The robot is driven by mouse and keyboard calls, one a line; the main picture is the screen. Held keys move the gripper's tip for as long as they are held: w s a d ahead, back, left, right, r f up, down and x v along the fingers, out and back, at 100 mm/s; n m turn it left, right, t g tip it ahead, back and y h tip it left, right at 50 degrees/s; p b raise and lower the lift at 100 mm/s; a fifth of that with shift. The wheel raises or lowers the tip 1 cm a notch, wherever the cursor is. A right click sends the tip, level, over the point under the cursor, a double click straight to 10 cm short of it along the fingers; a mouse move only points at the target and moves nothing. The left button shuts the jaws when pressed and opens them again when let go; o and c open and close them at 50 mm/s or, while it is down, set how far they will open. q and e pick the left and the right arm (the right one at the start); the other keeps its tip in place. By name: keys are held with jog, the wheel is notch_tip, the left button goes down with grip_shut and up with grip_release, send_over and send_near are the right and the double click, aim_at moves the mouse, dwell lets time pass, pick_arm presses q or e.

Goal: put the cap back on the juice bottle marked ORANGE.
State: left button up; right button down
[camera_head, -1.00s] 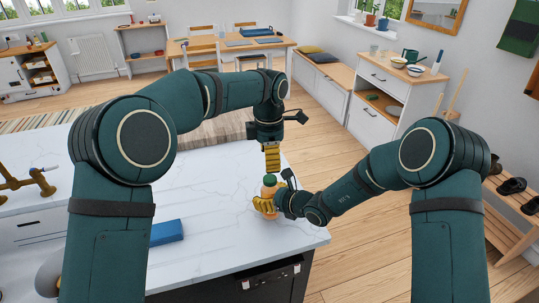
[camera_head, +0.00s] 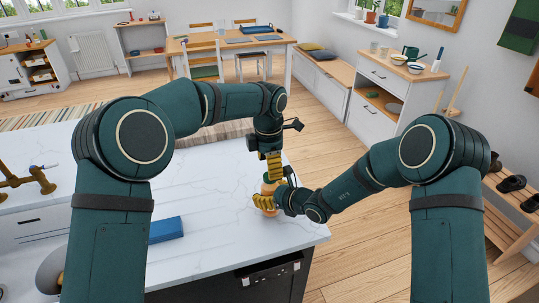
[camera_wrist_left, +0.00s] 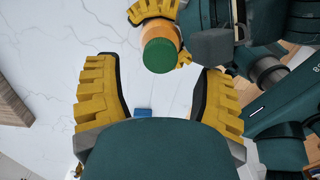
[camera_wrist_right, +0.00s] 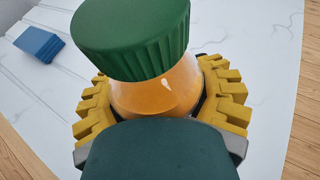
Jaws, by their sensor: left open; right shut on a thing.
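An orange juice bottle (camera_wrist_right: 155,95) stands on the white counter, and my right gripper (camera_head: 265,202) is shut around its body. A green ribbed cap (camera_wrist_right: 135,35) sits on top of the bottle in the right wrist view. It also shows in the left wrist view (camera_wrist_left: 160,56); whether it is fully seated I cannot tell. My left gripper (camera_head: 273,166) is open and empty, pointing down just above the bottle. In the left wrist view the cap lies beyond the fingers, not between them. No ORANGE marking is readable.
A blue block (camera_head: 166,229) lies on the white counter (camera_head: 215,205), left of the bottle. The counter's front and right edges are close to the bottle. A brass tap (camera_head: 30,182) stands at the far left. The counter between tap and bottle is mostly clear.

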aim_at(270, 195)
pick_arm(q)
jog(key=shift+f, duration=1.85)
grip_shut()
